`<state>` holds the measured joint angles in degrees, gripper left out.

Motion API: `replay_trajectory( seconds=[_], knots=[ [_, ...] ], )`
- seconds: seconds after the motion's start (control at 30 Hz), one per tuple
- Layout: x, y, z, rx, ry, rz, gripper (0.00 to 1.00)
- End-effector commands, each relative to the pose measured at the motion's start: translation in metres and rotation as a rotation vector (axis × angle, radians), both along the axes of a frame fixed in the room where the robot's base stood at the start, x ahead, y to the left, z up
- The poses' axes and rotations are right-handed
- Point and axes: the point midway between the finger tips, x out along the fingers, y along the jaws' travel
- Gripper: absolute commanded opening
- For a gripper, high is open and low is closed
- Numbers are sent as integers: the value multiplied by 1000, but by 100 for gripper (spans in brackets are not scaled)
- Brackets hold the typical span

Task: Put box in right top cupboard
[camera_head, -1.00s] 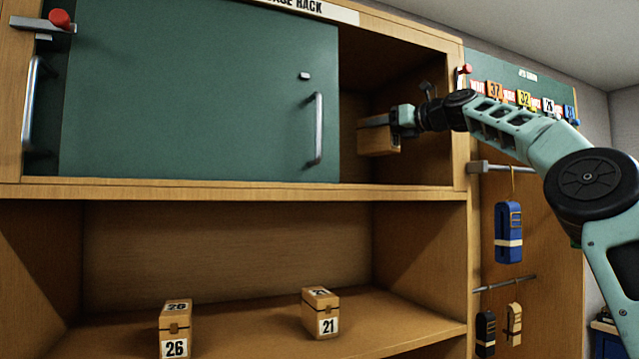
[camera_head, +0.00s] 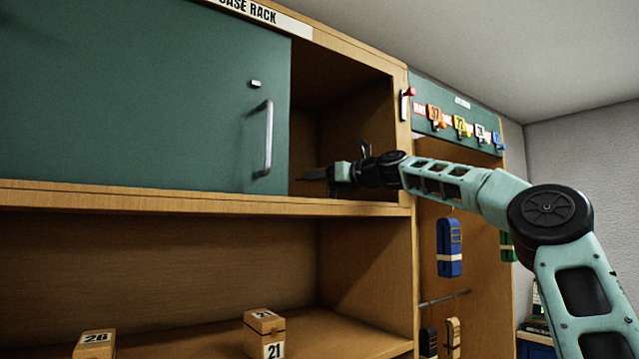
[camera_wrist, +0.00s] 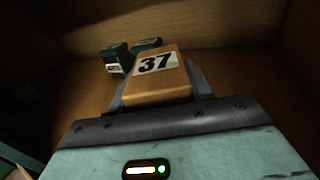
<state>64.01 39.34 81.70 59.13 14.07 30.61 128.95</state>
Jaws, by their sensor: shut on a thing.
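The wooden box (camera_wrist: 158,88) marked 37 sits between my gripper's fingers in the wrist view. My gripper (camera_wrist: 160,95) is shut on it. In the head view my gripper (camera_head: 318,174) is inside the open right part of the top cupboard (camera_head: 340,95), low near its floor. The box is not clearly seen there, and I cannot tell whether it touches the cupboard floor. The green sliding door (camera_head: 130,95) covers the cupboard's left part, with its handle (camera_head: 266,138) beside the opening.
Two dark green boxes (camera_wrist: 115,58) (camera_wrist: 146,44) stand behind the held box in the cupboard. The cupboard's right post (camera_head: 403,130) is close to my arm. Boxes 21 (camera_head: 265,335) and 26 (camera_head: 94,345) stand on the lower shelf. A blue case (camera_head: 449,247) hangs at right.

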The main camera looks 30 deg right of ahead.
Motion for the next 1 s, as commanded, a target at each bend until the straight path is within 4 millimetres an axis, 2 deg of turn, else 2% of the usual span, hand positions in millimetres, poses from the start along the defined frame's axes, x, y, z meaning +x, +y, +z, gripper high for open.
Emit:
replay_trajectory(
  seconds=[0.1,0.4,0.43,0.5,0.83,1.0],
  knots=[
    [-1,0,-6,2,-1,1,22],
    [-1,1,-8,0,-2,0,22],
    [-1,1,-9,0,-1,0,54],
    [-1,1,-8,0,-1,1,73],
    [-1,1,-5,1,-2,1,73],
    [-18,-9,-11,-2,-3,-4,73]
  ],
)
